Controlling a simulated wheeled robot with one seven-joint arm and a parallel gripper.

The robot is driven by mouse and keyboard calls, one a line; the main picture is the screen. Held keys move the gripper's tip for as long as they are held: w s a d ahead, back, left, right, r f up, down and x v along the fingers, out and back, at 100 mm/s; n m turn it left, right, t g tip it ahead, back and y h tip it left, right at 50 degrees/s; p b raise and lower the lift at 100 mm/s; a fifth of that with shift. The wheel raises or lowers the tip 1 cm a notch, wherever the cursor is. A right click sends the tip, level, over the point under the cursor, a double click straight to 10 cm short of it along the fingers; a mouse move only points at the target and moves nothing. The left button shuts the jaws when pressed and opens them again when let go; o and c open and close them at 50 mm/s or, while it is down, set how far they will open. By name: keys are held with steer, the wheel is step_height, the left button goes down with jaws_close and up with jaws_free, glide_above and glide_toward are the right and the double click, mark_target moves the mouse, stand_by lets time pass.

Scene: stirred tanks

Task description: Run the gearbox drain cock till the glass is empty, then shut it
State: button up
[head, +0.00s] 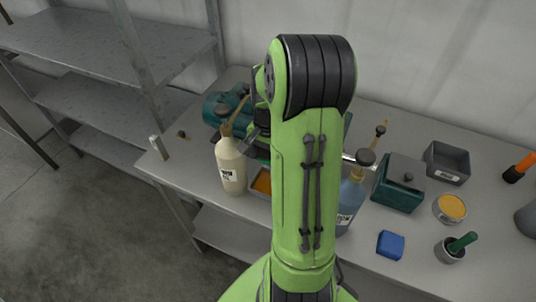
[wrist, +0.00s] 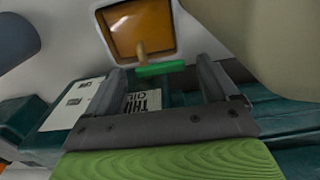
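The teal gearbox (wrist: 285,128) fills the lower part of the wrist view, with white labels (wrist: 72,103) on it; part of the teal unit (head: 222,108) shows in the head view behind my arm. The drain cock's green lever (wrist: 162,69) lies crosswise beside a brass-coloured stem (wrist: 140,50). My gripper (wrist: 160,75) is open, one finger on each side of the lever, with gaps at both ends. A tray of amber oil (wrist: 140,28) lies beyond the cock; its edge shows in the head view (head: 262,183). I cannot make out the glass or its level.
A cream bottle (head: 230,165) and a blue bottle (head: 350,200) stand close on either side of my arm. To the right are a teal lidded box (head: 398,185), grey bin (head: 447,164), yellow-filled tin (head: 450,208), blue block (head: 391,244) and cup (head: 449,252). Shelving stands left.

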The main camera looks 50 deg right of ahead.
mark_target(268, 161)
step_height(268, 161, up, 16)
steer(key=p, duration=0.4)
steer(key=shift+f, duration=0.15)
steer(key=s+a+r, duration=0.2)
steer(key=s+a, duration=0.1)
steer(key=s, duration=0.1)
steer(key=shift+s+a, duration=0.35)
steer(key=shift+a, duration=0.05)
stand_by(0.8)
